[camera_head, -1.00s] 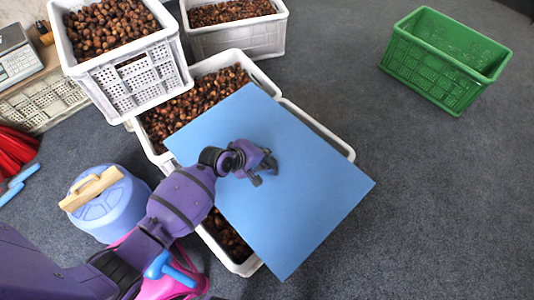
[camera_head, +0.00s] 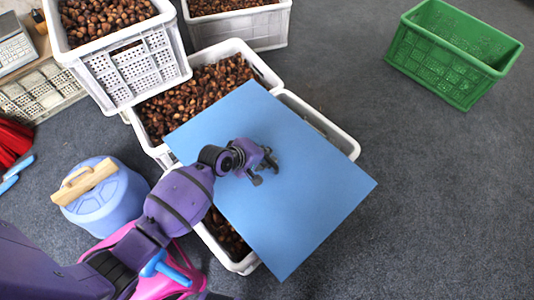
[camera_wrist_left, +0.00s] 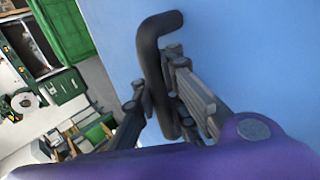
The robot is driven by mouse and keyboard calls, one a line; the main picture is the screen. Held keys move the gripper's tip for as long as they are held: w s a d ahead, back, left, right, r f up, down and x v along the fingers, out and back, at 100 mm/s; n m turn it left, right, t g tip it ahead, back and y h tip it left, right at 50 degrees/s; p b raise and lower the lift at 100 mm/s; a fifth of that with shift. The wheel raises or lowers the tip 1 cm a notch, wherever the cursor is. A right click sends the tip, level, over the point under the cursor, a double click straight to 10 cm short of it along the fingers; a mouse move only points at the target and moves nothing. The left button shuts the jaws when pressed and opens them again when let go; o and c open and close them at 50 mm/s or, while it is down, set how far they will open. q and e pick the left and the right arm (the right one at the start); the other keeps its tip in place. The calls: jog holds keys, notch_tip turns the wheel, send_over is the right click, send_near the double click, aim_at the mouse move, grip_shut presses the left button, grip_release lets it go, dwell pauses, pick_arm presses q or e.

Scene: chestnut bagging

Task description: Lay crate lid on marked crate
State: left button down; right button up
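The crate lid (camera_head: 310,205) is a flat blue panel with a dark bent handle (camera_wrist_left: 158,60). My left gripper (camera_head: 262,168) has its fingers on both sides of the handle and appears shut on it; the fingers also show in the wrist view (camera_wrist_left: 165,100). The lid lies at an angle over a white crate (camera_head: 345,142) with chestnuts, whose rim shows at the right and lower left. Its lower right corner reaches past that crate. Its upper left edge overlaps another chestnut crate (camera_head: 262,70). I see no crate mark. The gap beneath the lid is hidden. My right gripper is out of view.
A white chestnut crate (camera_head: 135,68) stands higher at upper left, another (camera_head: 240,30) behind. A blue round container (camera_head: 118,205) with a wooden handle stands left, beside a pink object (camera_head: 170,285). An empty green crate (camera_head: 440,65) stands far right. The floor at right is clear.

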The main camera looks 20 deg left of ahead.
pick_arm(q)
jog(key=c, duration=2.5)
grip_release()
jog(key=shift+f, duration=0.15)
jog(key=shift+c, duration=0.2)
jog(key=o, duration=0.8)
jog(key=shift+f, duration=0.1)
jog(key=shift+s, duration=0.15)
jog(key=v, duration=1.2)
